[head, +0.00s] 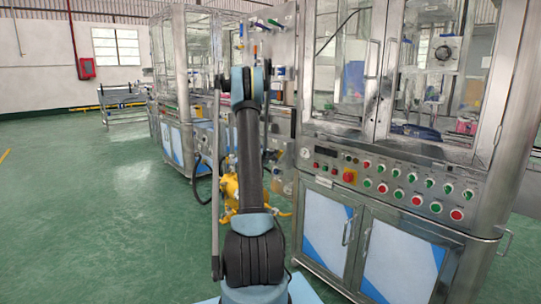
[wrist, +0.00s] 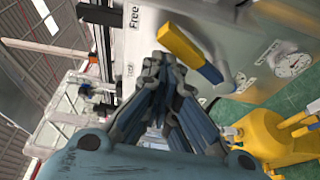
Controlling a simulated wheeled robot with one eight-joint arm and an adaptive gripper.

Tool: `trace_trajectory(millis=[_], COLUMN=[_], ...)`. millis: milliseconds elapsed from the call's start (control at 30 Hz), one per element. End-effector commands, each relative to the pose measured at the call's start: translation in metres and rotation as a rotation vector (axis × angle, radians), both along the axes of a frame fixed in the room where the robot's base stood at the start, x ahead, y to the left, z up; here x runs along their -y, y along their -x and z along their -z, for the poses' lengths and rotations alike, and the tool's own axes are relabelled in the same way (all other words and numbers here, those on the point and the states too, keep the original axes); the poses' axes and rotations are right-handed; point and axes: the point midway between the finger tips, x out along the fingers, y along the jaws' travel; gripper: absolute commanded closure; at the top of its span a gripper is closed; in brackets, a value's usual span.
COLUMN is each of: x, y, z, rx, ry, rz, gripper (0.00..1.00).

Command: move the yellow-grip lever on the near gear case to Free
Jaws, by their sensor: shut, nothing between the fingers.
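The yellow-grip lever (wrist: 180,46) shows in the wrist view, just above and right of my fingertips. Its yellow end points up and left, and a dark blue part joins it at its lower right. It sits on the metal gear case (wrist: 240,30). A label reading Free (wrist: 135,17) is on the case, to the upper left of the grip. My gripper (wrist: 160,66) is shut and empty, with its tips close to the lever; I cannot tell whether they touch. In the head view my arm hides the gripper, and I cannot make out the lever there.
A yellow machine part (wrist: 265,135) stands at lower right. In the head view a steel cabinet with a button panel (head: 385,185) stands at right. Green floor (head: 90,220) is clear at left.

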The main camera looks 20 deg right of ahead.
Motion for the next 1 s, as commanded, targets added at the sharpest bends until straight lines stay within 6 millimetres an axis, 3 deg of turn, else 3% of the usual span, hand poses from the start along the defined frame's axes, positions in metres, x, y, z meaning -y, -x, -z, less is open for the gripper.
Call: trace_trajectory(millis=[633, 867, 1000], x=[0.001, -0.011, -0.031], y=[-0.003, -0.025, -0.01], z=[-0.005, -0.019, -0.015], rx=[0.0, -0.001, -0.001], ry=[0.0, 0.0, 0.0], rz=[0.006, -0.001, -0.002], gripper=[1.0, 1.0, 1.0])
